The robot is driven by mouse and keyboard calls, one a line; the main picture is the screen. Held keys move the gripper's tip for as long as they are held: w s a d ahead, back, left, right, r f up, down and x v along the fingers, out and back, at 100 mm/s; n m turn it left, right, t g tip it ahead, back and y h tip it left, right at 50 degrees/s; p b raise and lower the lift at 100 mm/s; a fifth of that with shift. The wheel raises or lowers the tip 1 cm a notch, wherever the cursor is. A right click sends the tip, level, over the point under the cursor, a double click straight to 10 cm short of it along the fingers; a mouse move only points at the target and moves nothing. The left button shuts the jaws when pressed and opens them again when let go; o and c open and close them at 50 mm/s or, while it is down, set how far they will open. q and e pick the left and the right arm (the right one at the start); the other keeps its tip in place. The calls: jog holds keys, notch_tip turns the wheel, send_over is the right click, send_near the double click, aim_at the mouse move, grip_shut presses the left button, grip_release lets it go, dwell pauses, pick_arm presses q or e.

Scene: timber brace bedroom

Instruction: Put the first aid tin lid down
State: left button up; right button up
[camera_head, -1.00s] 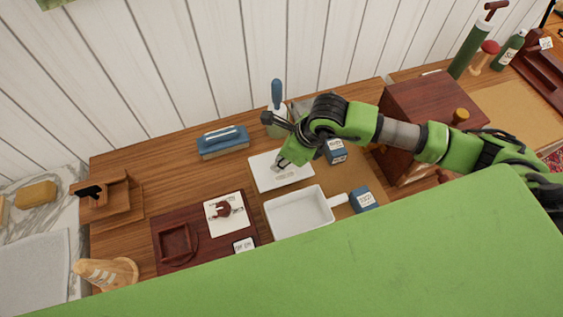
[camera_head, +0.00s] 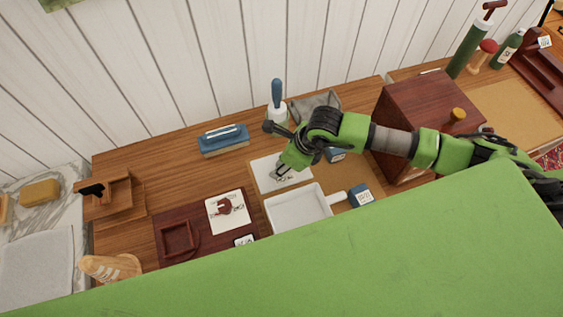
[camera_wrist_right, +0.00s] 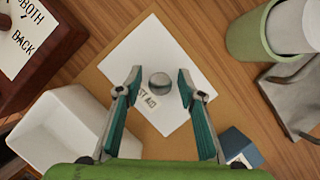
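The first aid tin lid (camera_head: 264,176) is a flat white plate with a round grey knob. It lies on the worktop and brown mat, behind the open white tin (camera_head: 325,211). In the right wrist view the lid (camera_wrist_right: 190,118) shows part of its lettering, and its knob (camera_wrist_right: 160,80) sits between my fingertips, with a gap on each side. My right gripper (camera_wrist_right: 160,91) is open over the lid, holding nothing. The tin (camera_wrist_right: 50,118) is at lower left there. My left gripper is out of view.
Blue boxes (camera_head: 361,196) stand right of the tin. A green cup (camera_wrist_right: 252,38) and a grey metal piece (camera_wrist_right: 292,92) are close to the lid. A dark red tray (camera_head: 198,252) lies left, a wooden cabinet (camera_head: 420,105) right.

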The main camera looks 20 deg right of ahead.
jog(key=shift+r+p, duration=0.3)
jog(key=shift+s+d+r+b, duration=0.1)
jog(key=shift+d+r+b, duration=0.1)
jog(key=shift+r+b, duration=0.1)
jog(key=b+v, duration=0.2)
jog(key=v, duration=0.9)
jog(key=shift+s, duration=0.1)
